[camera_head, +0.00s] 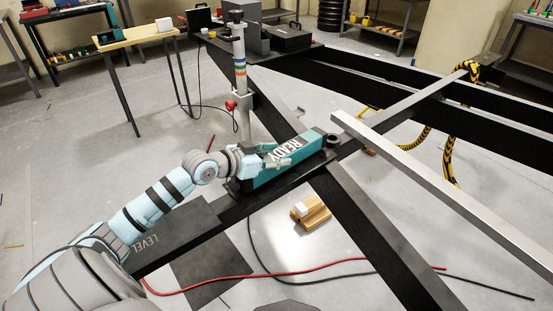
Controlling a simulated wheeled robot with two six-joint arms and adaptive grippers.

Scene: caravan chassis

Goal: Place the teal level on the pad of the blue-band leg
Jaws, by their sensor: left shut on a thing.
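I cannot tell whether the level touches the beam. A light grey upright leg (241,113) with several coloured bands, blue among them, stands just behind the level. A red knob (231,105) is on it. I cannot make out the leg's pad. My right gripper is not in view.
A dark plate marked LEVEL (178,235) lies at lower left. A wooden block (311,213) sits beneath the frame. A silver bar (435,182) and yellow-black cable (452,155) are on the right. A wooden-topped table (137,38) stands at the back left.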

